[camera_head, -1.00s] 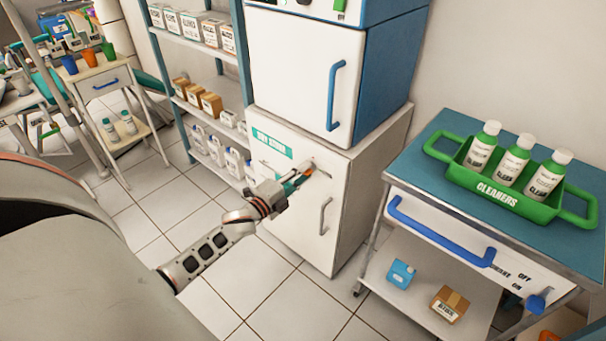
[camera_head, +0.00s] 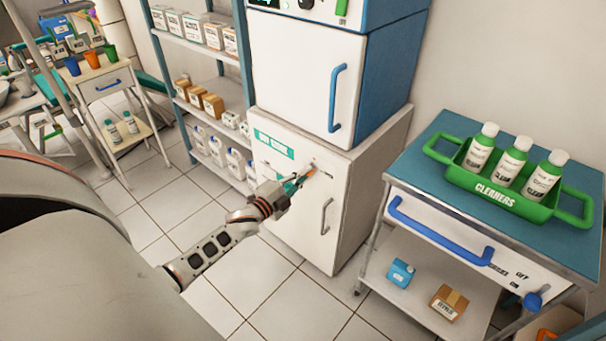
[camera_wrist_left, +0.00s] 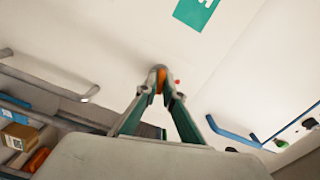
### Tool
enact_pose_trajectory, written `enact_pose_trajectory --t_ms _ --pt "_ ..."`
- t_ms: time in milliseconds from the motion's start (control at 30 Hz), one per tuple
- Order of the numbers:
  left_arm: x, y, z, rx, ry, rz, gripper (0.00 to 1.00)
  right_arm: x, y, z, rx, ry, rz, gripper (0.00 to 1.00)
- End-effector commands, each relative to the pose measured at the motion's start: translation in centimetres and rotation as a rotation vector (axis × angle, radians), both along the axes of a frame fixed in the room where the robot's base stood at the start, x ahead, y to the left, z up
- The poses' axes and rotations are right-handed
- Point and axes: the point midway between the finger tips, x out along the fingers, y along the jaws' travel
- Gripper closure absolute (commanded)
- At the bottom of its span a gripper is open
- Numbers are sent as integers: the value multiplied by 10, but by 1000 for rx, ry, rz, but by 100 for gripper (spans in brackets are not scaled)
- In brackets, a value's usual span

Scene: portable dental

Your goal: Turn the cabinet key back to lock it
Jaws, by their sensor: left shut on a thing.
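The white cabinet (camera_head: 285,215) stands on the floor, with a green label and a grey handle on its front. My left gripper (camera_head: 305,177) is at the upper right of the cabinet front. In the left wrist view my left gripper (camera_wrist_left: 159,88) is shut on the key (camera_wrist_left: 160,76), of which a small orange part shows between the fingertips. The rest of the key and the keyhole are hidden by the fingers. A small red dot (camera_wrist_left: 177,81) shows on the door beside the fingertips. My right gripper is not in view.
A white and blue unit (camera_head: 305,75) sits on the cabinet. A shelf rack (camera_head: 200,90) stands at its left. A cart (camera_head: 440,130) with a green tray of bottles (camera_head: 500,188) stands at its right. The floor in front is clear.

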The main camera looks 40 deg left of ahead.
Motion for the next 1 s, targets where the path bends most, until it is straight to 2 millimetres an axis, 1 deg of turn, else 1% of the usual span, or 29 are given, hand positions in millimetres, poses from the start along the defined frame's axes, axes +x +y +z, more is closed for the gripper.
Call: enact_pose_trajectory --t_ms 33,100,633,1000 --pt "1 0 4 -41 1 1 100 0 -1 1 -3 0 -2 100" --pt "1 0 4 -108 6 1 100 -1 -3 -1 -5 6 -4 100" --pt "1 0 3 -610 46 0 100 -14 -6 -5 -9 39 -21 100" --pt "0 0 2 -954 75 -1 100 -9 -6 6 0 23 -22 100"
